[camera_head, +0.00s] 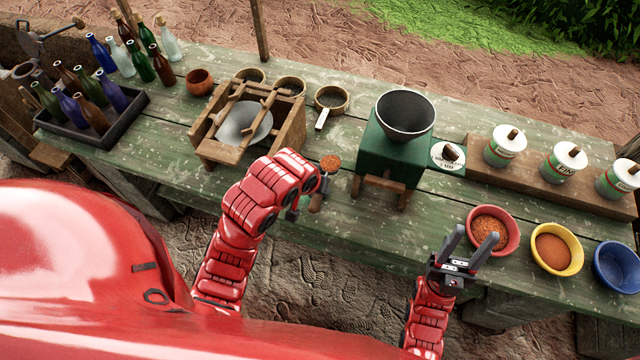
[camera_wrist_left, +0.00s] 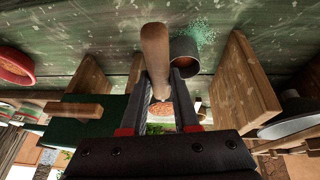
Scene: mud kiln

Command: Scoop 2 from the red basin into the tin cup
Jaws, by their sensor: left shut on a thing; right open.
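The red basin (camera_head: 514,238) stands at the table's front right, holding orange-red grains; its rim also shows in the left wrist view (camera_wrist_left: 14,68). My left gripper (camera_head: 314,197) is shut on the wooden handle (camera_wrist_left: 155,60) of a scoop. The scoop's bowl (camera_head: 330,163) carries orange-red grains above the table. A dark metal cylinder, seemingly the tin cup (camera_wrist_left: 185,56), shows beside the handle in the left wrist view; greenish specks lie by it. I cannot make it out in the head view, where my left arm covers that area.
A wooden frame (camera_head: 205,145) stands left of the scoop, a green hopper mill (camera_head: 385,160) to its right. A yellow basin (camera_head: 578,262) and a blue basin (camera_head: 616,267) stand right of the red one. Lidded tins (camera_head: 505,148) and bottles (camera_head: 96,55) stand farther back.

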